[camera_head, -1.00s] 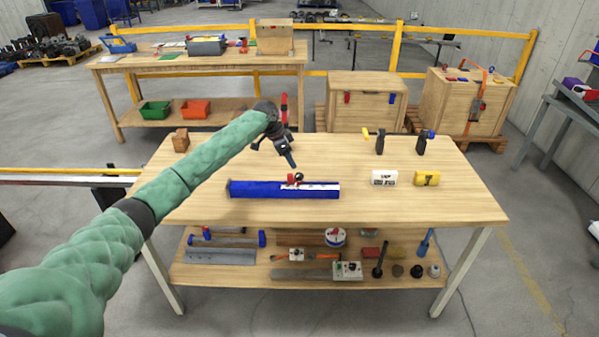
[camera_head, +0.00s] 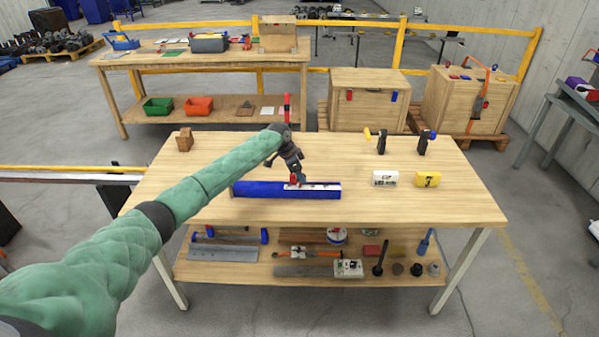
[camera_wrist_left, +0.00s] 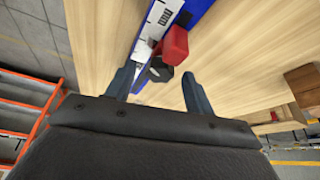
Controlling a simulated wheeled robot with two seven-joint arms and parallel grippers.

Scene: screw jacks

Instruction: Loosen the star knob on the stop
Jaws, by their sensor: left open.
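The stop is a small red block (camera_wrist_left: 174,45) on a blue rail (camera_head: 262,190) with a white scale strip. The black star knob (camera_wrist_left: 160,70) sticks out of the stop's near side in the left wrist view. My left gripper (camera_wrist_left: 163,80) is open, with its two fingers on either side of the knob. I cannot tell whether a finger touches it. In the head view, the left gripper (camera_head: 298,176) is above the rail at the red stop (camera_head: 293,180) and hides the knob. My right gripper is not in view.
A white block (camera_head: 384,178) and a yellow block (camera_head: 427,179) lie to the right on the table. Two clamp-like tools (camera_head: 382,142) (camera_head: 424,143) stand behind them. A wooden block (camera_head: 184,139) is at the back left. The table's front right is clear.

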